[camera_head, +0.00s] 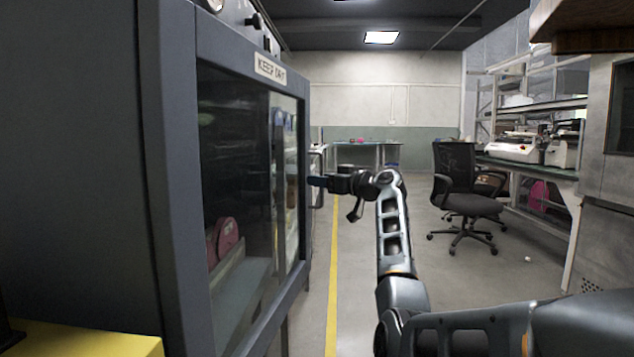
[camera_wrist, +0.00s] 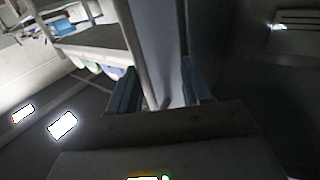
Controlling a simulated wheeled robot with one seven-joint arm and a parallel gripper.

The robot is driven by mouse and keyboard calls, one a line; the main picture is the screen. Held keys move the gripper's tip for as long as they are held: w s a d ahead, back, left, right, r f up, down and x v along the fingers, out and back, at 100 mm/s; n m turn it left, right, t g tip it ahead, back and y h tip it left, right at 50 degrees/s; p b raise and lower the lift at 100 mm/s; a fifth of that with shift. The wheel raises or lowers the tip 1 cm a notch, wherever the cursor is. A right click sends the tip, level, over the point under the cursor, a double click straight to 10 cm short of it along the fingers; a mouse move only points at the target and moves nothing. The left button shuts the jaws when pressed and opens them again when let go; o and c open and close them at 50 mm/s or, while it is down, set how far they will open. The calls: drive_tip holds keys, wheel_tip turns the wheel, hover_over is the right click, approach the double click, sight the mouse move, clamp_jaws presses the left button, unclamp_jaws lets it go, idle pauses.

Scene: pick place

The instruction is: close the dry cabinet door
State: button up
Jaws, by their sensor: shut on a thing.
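The dry cabinet (camera_head: 95,150) fills the left of the head view. Its door (camera_head: 180,190) has a grey frame, a glass pane and a "KEEP DRY" label (camera_head: 270,69). I cannot tell whether the door is fully closed. The exact contact is hidden in the head view.
A pink-red round item (camera_head: 227,236) shows behind the glass. A black office chair (camera_head: 460,190) stands to the right, before a bench with machines (camera_head: 520,147). A yellow floor line (camera_head: 332,270) runs beside the cabinet.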

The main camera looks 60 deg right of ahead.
drive_tip(key=s+d, duration=0.2)
drive_tip(key=s, duration=0.3)
drive_tip(key=shift+s+d+b, duration=0.3)
drive_tip(key=shift+s+d, duration=0.05)
drive_tip(key=shift+s, duration=0.05)
idle(0.7)
